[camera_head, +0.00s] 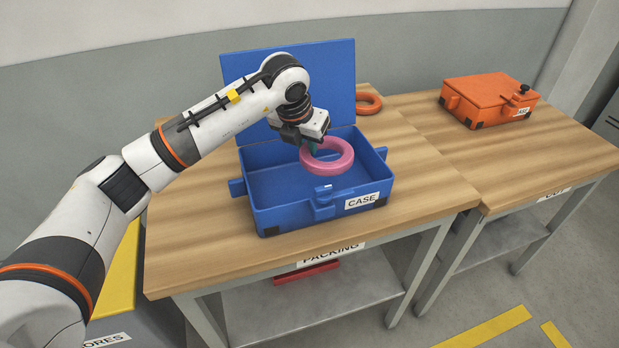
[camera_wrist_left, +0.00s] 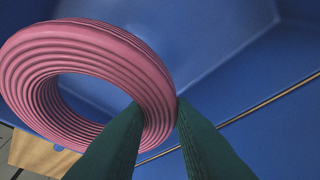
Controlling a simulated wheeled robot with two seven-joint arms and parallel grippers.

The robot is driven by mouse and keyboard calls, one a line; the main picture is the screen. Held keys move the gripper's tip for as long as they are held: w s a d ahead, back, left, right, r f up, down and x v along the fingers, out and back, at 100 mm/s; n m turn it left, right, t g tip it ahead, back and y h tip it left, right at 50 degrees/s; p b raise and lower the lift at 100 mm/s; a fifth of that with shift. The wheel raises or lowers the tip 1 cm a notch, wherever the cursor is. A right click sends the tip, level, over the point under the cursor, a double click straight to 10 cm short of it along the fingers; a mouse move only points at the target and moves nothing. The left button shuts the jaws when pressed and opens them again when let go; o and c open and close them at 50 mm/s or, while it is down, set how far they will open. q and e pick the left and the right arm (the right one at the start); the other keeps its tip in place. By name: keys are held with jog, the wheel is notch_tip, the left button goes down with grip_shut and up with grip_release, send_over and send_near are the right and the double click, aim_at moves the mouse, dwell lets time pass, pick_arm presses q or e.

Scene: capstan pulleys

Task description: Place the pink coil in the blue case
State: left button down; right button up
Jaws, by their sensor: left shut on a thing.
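The pink coil (camera_head: 336,164) is a ribbed ring held in my left gripper (camera_head: 312,147). The left fingers are shut on one side of the ring. In the left wrist view the coil (camera_wrist_left: 88,45) shows large between the two dark green fingertips (camera_wrist_left: 158,118), with blue case surfaces behind it. The blue case (camera_head: 275,222) stands open on the packing table, its lid raised at the back. The coil is over the right part of the case opening; I cannot tell whether it touches the floor of the case. My right gripper is not in view.
An orange coil (camera_head: 369,103) lies on the packing table (camera_head: 431,190) behind the case, at its right. A closed orange case (camera_head: 490,98) stands on the neighbouring table at the right. A red item (camera_head: 306,273) lies on the lower shelf. The tabletop right of the blue case is clear.

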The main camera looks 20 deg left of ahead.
aim_at(309, 176)
pick_arm(q)
notch_tip(309, 176, down, 3)
jog(key=shift+s+r, duration=0.1)
notch_tip(309, 176, down, 4)
jog(key=shift+f+p, duration=0.2)
jog(key=shift+p, duration=0.15)
jog(key=shift+f, duration=0.2)
jog(key=c, duration=1.3)
grip_release()
jog(key=shift+r, duration=0.1)
